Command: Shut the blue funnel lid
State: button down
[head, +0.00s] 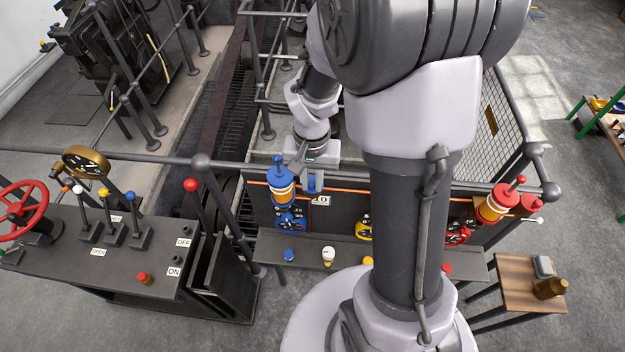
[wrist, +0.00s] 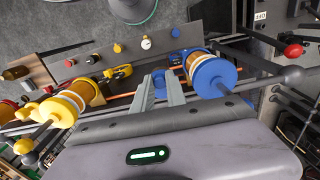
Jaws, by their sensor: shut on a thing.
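The blue funnel lid (wrist: 158,83) shows as a small blue patch between my fingertips in the wrist view. My gripper (wrist: 160,88) is shut on it, and the fingers hide most of its shape. In the head view my gripper (head: 312,166) points down just right of the blue-capped oiler (head: 283,186), over a blue part (head: 315,181) at the rail. The same blue oiler (wrist: 212,74) stands close to the right of the fingers in the wrist view, apart from them. How far the lid is tilted I cannot tell.
A grey handrail (head: 350,180) runs along the panel. A yellow oiler (wrist: 68,105) stands left of my gripper in the wrist view. A red oiler (head: 497,206) stands far right. A shelf (head: 308,248) with several buttons juts out below. A lever console (head: 90,250) stands left.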

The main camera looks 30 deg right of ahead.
aim_at(311, 183)
jog(key=c, duration=1.3)
grip_release()
jog(key=shift+w, duration=0.1)
jog(key=shift+c, duration=0.2)
notch_tip(311, 183, up, 18)
jog(key=p, duration=0.2)
jog(key=shift+f, duration=0.25)
jog(key=shift+f, duration=0.1)
